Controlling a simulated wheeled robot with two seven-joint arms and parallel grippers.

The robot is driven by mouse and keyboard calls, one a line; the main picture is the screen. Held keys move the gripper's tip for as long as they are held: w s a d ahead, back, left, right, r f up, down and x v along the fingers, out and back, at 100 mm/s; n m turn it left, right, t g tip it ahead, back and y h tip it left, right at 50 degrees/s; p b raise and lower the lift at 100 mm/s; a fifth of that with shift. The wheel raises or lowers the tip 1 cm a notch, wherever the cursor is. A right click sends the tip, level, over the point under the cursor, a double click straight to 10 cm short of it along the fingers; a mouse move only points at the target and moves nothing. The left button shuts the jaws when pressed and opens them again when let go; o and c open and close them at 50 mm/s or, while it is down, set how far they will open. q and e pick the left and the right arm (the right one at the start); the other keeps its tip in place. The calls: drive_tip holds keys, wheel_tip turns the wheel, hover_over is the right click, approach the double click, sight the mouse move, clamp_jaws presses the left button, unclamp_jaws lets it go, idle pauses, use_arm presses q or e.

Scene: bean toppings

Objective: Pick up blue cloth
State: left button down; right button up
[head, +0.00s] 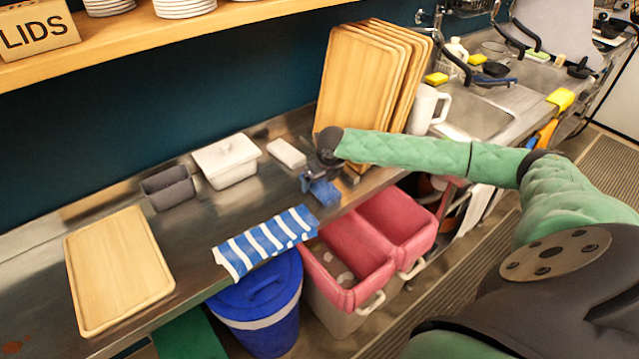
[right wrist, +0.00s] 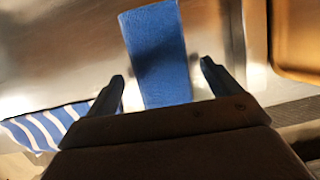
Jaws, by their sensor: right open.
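A plain blue cloth (head: 322,192) lies on the metal counter near its front edge, partly hidden by my right gripper (head: 312,177) in the head view. In the right wrist view the blue cloth (right wrist: 152,35) is a flat strip between the two spread fingertips of the right gripper (right wrist: 162,70). The gripper is open, just over the cloth; I cannot tell if it touches. A blue-and-white striped cloth (head: 265,243) hangs over the counter edge to the left. It also shows at the left of the right wrist view (right wrist: 45,128). My left gripper is not in view.
A white lidded dish (head: 226,163), a grey container (head: 168,188) and a small white block (head: 287,153) stand behind. Upright wooden trays (head: 360,80) stand at the right, and a flat tray (head: 118,270) lies at the left. Red bins (head: 350,250) and a blue bucket (head: 262,300) are below.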

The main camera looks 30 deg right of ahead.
drive_tip(key=shift+f, duration=0.2)
drive_tip(key=shift+c, duration=0.2)
drive_tip(key=c, duration=1)
drive_tip(key=shift+c, duration=0.2)
drive_tip(key=shift+r, duration=0.15)
